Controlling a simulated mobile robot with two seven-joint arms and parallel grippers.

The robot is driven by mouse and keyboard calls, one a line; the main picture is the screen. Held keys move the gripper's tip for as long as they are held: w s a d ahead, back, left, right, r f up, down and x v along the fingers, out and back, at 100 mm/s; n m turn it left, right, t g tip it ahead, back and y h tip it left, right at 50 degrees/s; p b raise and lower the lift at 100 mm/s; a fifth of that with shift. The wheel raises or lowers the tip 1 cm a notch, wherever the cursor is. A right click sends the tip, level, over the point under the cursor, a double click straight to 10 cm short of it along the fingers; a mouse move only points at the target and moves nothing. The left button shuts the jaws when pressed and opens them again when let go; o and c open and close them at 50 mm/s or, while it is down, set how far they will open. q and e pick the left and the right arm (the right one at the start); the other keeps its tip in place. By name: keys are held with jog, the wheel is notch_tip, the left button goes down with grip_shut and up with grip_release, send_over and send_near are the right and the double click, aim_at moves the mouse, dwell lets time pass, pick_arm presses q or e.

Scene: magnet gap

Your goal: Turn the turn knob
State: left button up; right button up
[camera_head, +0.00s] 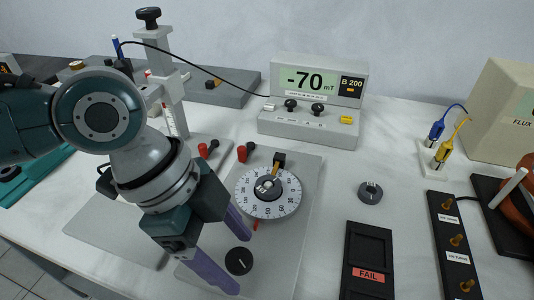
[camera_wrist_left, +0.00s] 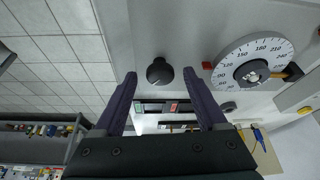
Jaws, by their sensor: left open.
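A round black knob (camera_head: 239,261) with a pale pointer line sits on the grey plate (camera_head: 285,255), below a large white numbered dial (camera_head: 268,193). In the left wrist view the black knob (camera_wrist_left: 159,71) appears between my two purple fingertips. My left gripper (camera_head: 240,263) is open, with one finger to each side of the knob in the picture; I see no contact, and how high the tips are above the plate is unclear. The dial (camera_wrist_left: 252,62) also shows there. My right gripper is not in view.
A meter (camera_head: 318,86) reading -70 mT stands at the back. A loose dark knob (camera_head: 370,192) lies right of the plate. A black tray labelled FAIL (camera_head: 368,250) and a terminal strip (camera_head: 453,243) lie further right. Red plugs (camera_head: 243,152) stand near the dial.

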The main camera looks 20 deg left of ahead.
pick_arm(q)
grip_shut()
dwell(0.6)
